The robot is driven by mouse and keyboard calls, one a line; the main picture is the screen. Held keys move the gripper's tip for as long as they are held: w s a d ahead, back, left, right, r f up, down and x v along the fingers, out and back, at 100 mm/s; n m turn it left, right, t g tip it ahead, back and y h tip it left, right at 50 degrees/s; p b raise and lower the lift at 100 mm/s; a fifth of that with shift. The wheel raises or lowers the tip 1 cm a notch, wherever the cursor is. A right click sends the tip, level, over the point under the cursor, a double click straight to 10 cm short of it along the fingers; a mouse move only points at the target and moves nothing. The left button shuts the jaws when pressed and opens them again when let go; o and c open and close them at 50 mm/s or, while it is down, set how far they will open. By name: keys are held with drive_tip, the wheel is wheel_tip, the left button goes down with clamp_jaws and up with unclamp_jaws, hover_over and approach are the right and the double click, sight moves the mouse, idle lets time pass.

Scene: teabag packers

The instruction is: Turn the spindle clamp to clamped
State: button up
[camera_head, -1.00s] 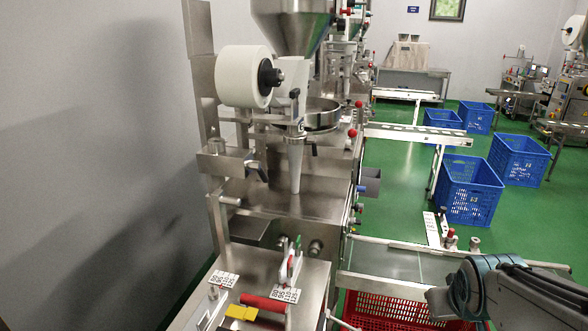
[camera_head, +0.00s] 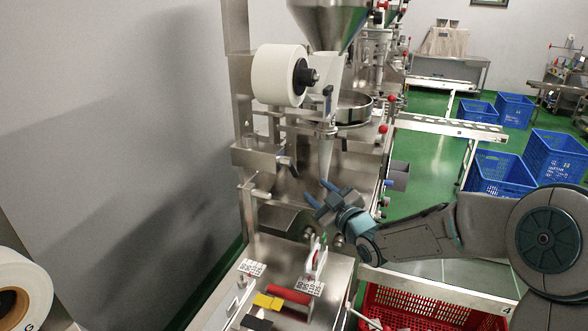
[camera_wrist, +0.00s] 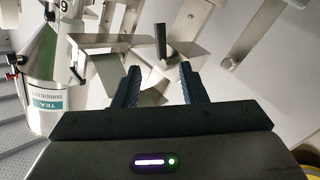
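The white film roll (camera_head: 275,75) sits on its spindle, with a black hub clamp (camera_head: 306,77) at the spindle's right end. I cannot tell its clamp setting. A small dark lever (camera_head: 287,163) sticks out of the metal block below the roll. My gripper (camera_head: 320,192) is open and empty, right of and below this lever, fingers pointing up and left. In the wrist view, a black upright handle (camera_wrist: 160,40) on a metal bracket shows beyond and between the open fingers (camera_wrist: 160,85). I cannot tell for sure which handle it is.
A steel funnel (camera_head: 327,22) stands above the roll. A metal cone (camera_head: 326,155) hangs close to my gripper. A red-handled tool (camera_head: 289,294) and yellow block (camera_head: 267,301) lie on the front table. A red crate (camera_head: 400,311) is below my arm.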

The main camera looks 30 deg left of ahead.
sight(295, 172)
drive_tip(key=p+x, duration=0.4)
drive_tip(key=x, duration=0.9)
drive_tip(key=shift+a, duration=0.1)
clamp_jaws()
